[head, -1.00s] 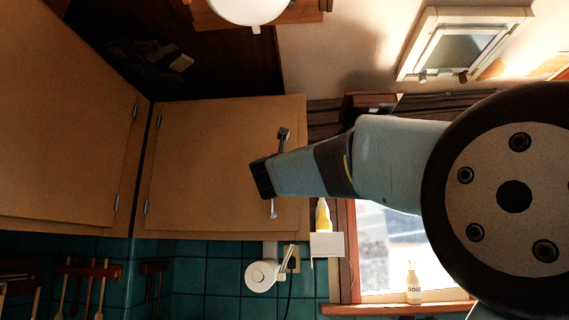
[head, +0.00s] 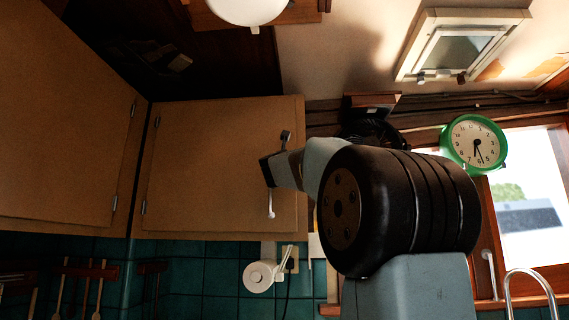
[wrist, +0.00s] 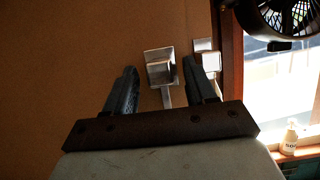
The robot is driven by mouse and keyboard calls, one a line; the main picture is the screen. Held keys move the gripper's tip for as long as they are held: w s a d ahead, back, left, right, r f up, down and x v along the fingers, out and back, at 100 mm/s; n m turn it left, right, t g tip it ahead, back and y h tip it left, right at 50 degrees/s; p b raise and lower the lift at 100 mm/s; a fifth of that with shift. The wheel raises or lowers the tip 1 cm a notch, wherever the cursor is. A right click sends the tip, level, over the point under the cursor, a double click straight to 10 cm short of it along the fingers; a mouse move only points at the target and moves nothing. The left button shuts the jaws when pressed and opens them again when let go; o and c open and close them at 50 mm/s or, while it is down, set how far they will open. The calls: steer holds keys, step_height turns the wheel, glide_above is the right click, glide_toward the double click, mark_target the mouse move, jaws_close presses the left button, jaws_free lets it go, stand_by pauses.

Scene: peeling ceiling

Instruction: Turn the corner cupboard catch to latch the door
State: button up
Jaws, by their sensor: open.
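The corner cupboard door (head: 205,170) is flat brown wood, with hinges on its left side. It looks closed or nearly so; I cannot tell which. The metal catch (head: 270,207) is near the door's right edge; my gripper (head: 268,171) covers its middle in the head view. In the wrist view the catch's square metal end (wrist: 160,72) shows between the two dark fingers of my gripper (wrist: 160,74), which are apart. A second metal piece (wrist: 206,62) sits just right of the right finger, near the door edge. Contact is unclear.
A dark fan (wrist: 290,18) is right of the door by the window. A green clock (head: 475,143) hangs further right. A paper roll (head: 260,274) is below the door. Another cupboard (head: 60,130) adjoins on the left.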

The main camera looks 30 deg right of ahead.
steer(key=shift+c, duration=0.3)
jaws_close()
stand_by(0.3)
steer(key=shift+d+n, duration=0.1)
steer(key=shift+n, duration=0.4)
steer(key=shift+s+d+r+n+g+y, duration=0.15)
steer(key=shift+n+y, duration=1.4)
steer(key=shift+n, duration=2)
steer(key=shift+w+n+g+y, duration=0.15)
steer(key=shift+n+y, duration=1.35)
steer(key=shift+n, duration=2.1)
steer(key=shift+s+d+r+n+g+y, duration=0.15)
steer(key=shift+n+y, duration=1.4)
steer(key=shift+n, duration=2)
steer(key=shift+a+f, duration=0.1)
